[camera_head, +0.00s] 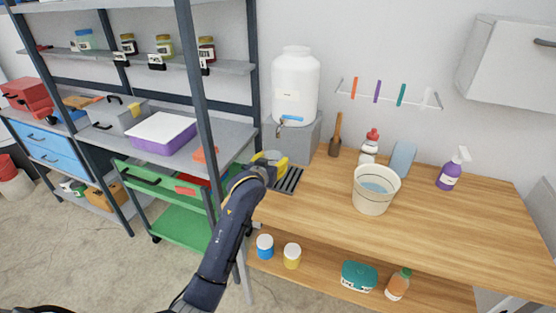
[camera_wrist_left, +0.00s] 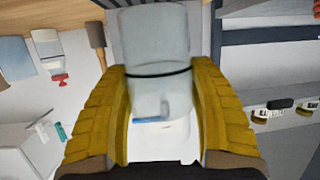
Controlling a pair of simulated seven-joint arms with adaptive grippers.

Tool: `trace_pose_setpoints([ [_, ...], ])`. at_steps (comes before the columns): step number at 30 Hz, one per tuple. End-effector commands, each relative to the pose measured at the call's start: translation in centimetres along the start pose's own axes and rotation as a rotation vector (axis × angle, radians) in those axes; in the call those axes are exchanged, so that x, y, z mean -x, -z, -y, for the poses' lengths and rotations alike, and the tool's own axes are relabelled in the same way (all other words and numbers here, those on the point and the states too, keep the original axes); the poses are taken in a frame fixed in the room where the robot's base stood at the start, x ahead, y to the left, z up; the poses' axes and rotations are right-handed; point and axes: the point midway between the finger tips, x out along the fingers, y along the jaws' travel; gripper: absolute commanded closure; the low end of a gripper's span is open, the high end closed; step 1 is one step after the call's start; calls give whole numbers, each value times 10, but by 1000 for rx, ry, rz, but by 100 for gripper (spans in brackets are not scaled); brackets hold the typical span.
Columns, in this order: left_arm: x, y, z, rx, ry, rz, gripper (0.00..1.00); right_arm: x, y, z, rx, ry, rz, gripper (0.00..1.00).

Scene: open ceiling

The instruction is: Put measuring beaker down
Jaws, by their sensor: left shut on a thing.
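The measuring beaker (camera_wrist_left: 158,55) shows in the left wrist view as a grey, see-through cylinder with a dark band around it. My left gripper (camera_wrist_left: 160,85) has its yellow fingers on both sides of the beaker and is shut on it. In the head view my left gripper (camera_head: 270,158) is at the left end of the wooden counter (camera_head: 450,215), in front of the grey stand and above the slotted drip tray (camera_head: 288,180). The beaker is hidden there behind the gripper and arm. My right gripper is not in view.
A white dispenser (camera_head: 295,85) with a tap stands on a grey block (camera_head: 300,140) behind the gripper. A white bucket (camera_head: 376,190), a purple spray bottle (camera_head: 448,176) and a red-capped bottle (camera_head: 369,146) stand to the right. The front of the counter is clear.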

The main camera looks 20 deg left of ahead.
Motion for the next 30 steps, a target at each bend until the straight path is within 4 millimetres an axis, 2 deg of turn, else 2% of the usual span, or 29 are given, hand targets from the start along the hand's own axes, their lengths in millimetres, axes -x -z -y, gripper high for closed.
trace_pose_setpoints([
  [3,-25,8,0,-2,1,1,60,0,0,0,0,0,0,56],
  [10,-56,18,0,0,0,0,60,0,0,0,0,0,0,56],
  [17,-66,19,0,0,0,0,60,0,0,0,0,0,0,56],
  [24,-73,-6,0,-1,0,2,60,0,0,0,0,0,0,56],
  [30,-76,-14,0,0,0,0,60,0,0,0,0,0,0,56],
])
